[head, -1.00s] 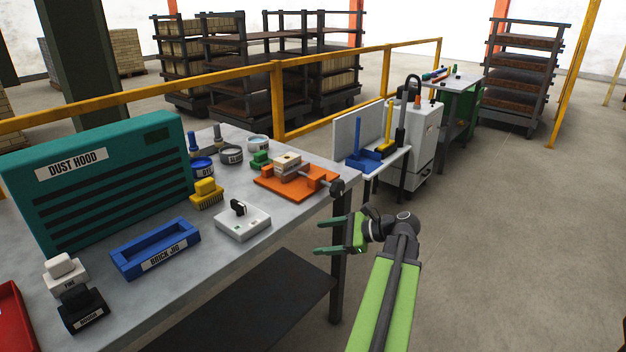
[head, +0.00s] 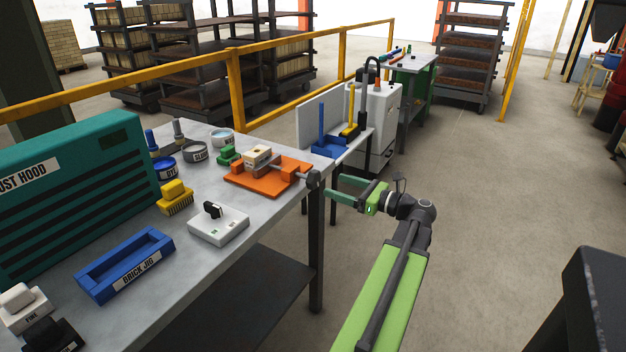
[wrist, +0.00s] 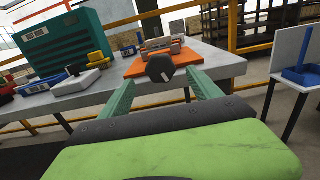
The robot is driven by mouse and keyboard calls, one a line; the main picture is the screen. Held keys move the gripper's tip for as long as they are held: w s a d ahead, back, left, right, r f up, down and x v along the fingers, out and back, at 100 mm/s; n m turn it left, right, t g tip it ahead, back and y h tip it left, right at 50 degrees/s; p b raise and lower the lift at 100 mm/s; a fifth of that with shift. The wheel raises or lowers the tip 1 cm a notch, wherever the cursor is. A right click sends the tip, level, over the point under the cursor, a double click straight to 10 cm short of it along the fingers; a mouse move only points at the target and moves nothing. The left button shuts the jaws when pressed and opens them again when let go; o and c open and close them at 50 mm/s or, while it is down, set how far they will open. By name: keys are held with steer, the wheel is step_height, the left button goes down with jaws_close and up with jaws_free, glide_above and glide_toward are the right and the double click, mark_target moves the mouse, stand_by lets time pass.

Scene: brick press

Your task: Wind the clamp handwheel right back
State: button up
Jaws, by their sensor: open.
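The clamp handwheel (head: 313,179) is a dark knob on the end of the clamp screw, at the table's right edge. It faces the camera in the wrist view (wrist: 160,68), with a light mark on its face. The orange clamp (head: 258,184) holds a pale brick (head: 257,154) between its jaws. My gripper (head: 334,187) is open, with two green fingers pointing at the handwheel. In the wrist view the fingertips (wrist: 160,80) stand to the left and right of the handwheel; I cannot tell whether they touch it.
A white switch box (head: 218,224), a blue brick jig (head: 125,264) and a yellow brush (head: 175,196) lie on the grey table (head: 190,262). A dark table leg (head: 316,250) stands below the handwheel.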

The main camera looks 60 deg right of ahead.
mark_target(316, 180)
steer(key=w, duration=0.8)
steer(key=shift+w+d, duration=0.1)
steer(key=shift+w, duration=0.3)
steer(key=c, duration=1.1)
steer(key=shift+a, duration=0.25)
steer(key=shift+c, duration=1)
steer(key=shift+d, duration=0.15)
steer(key=shift+n, duration=2.9)
